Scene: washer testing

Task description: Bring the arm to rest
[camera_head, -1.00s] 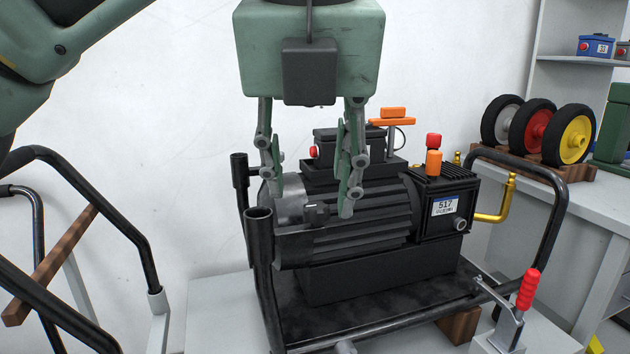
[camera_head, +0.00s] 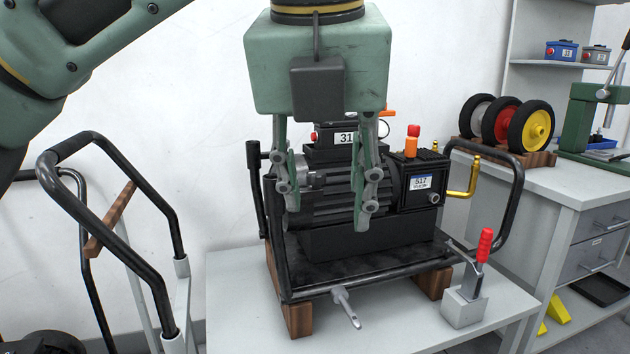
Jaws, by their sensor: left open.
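My left gripper (camera_head: 325,208) hangs pointing down in the upper middle of the head view. Its two fingers are apart, with nothing seen between them but the black motor pump (camera_head: 335,240) behind. The pump has a ribbed body, a "31" label on its top box and a "517" label at its right end. It sits in a black tubular frame on a grey table. I cannot tell how far the fingers are from the pump. My left arm comes in from the upper left. My right gripper is not in view.
The frame rests on wooden blocks (camera_head: 298,318). A red-handled toggle clamp (camera_head: 470,300) stands at the table's right. A black-handled trolley (camera_head: 105,225) is at left. A bench (camera_head: 570,195) at right bears several wheels (camera_head: 535,127) and a green press (camera_head: 580,118).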

